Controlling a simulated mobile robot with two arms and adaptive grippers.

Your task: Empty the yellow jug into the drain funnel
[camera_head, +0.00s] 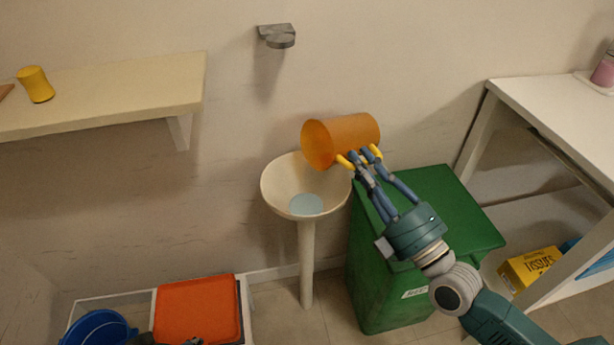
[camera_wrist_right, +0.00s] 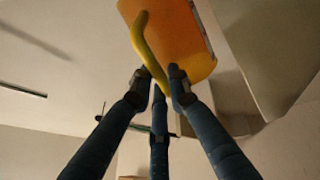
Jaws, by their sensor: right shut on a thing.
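The orange-yellow jug (camera_head: 352,137) lies tipped on its side in the air, its open mouth facing left over the drain funnel. My right gripper (camera_head: 360,158) is shut on its yellow handle, seen also in the right wrist view (camera_wrist_right: 150,52). The drain funnel (camera_head: 280,187) is a wide cream bowl on a thin stand against the wall. Pale blue liquid (camera_head: 306,204) sits in its bottom. No stream from the jug shows, and I cannot see whether liquid is left inside it.
A green bin (camera_head: 440,215) stands right of the funnel, under my right arm. A white table (camera_head: 550,100) is at the right, with a tissue box (camera_head: 528,268) below. A shelf (camera_head: 120,90) holds a yellow object (camera_head: 36,85). A wall bracket (camera_head: 277,36) sticks out above the funnel.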

